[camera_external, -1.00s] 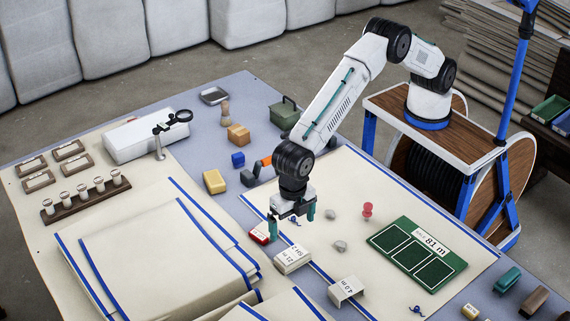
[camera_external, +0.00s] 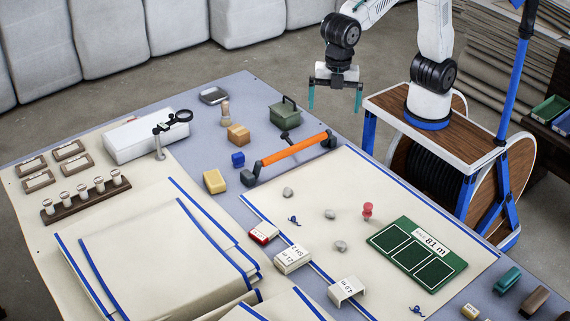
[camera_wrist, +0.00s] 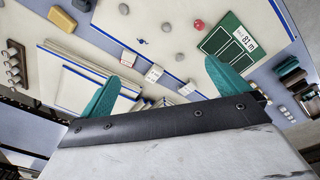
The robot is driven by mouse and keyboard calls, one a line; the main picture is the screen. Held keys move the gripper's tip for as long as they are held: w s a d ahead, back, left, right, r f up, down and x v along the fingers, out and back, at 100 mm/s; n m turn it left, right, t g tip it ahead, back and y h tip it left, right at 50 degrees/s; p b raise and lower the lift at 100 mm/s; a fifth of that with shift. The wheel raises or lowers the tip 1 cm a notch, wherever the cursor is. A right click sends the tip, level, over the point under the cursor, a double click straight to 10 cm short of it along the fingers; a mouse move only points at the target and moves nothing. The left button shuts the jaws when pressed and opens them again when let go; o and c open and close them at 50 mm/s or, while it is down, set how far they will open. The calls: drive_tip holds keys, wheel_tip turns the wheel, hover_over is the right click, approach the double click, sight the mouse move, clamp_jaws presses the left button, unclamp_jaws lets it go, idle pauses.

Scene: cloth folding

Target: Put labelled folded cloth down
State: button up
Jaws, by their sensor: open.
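Folded cream cloths with blue edge stripes (camera_external: 150,240) lie stacked at the lower left of the table in the external view. White labels with black print stand near them: one reads "21 m" (camera_external: 292,260), one reads "4.0 m" (camera_external: 345,291), and a red-and-white one (camera_external: 263,233) lies beside. My gripper (camera_external: 335,98) is raised at the table's back edge, well away from the cloths. Its teal fingers are wide apart with nothing between them. The wrist view shows the fingers (camera_wrist: 165,85) open, with the cloth stack (camera_wrist: 88,80) below and beyond.
A flat cream cloth (camera_external: 350,200) bears a green "81 m" board (camera_external: 418,254), a red pin (camera_external: 367,211) and grey stones (camera_external: 340,246). An orange-handled bar (camera_external: 293,149), a yellow block (camera_external: 214,181) and a green box (camera_external: 285,115) stand behind.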

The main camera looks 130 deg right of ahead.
drive_tip(key=s+d+r+m, duration=0.2)
drive_tip(key=s+m, duration=0.1)
drive_tip(key=s, duration=0.6)
drive_tip(key=s+d+r+m, duration=0.1)
drive_tip(key=s+d+m, duration=0.1)
drive_tip(key=s, duration=0.7)
drive_tip(key=s+d+f+m, duration=0.1)
drive_tip(key=s+f+m, duration=0.1)
drive_tip(key=s, duration=0.5)
drive_tip(key=s+d+f+m, duration=0.1)
drive_tip(key=s+f+m, duration=0.1)
drive_tip(key=s, duration=0.6)
drive_tip(key=shift+s+f+m+t, duration=0.15)
drive_tip(key=shift+f+m+t, duration=0.15)
drive_tip(key=shift+m, duration=0.1)
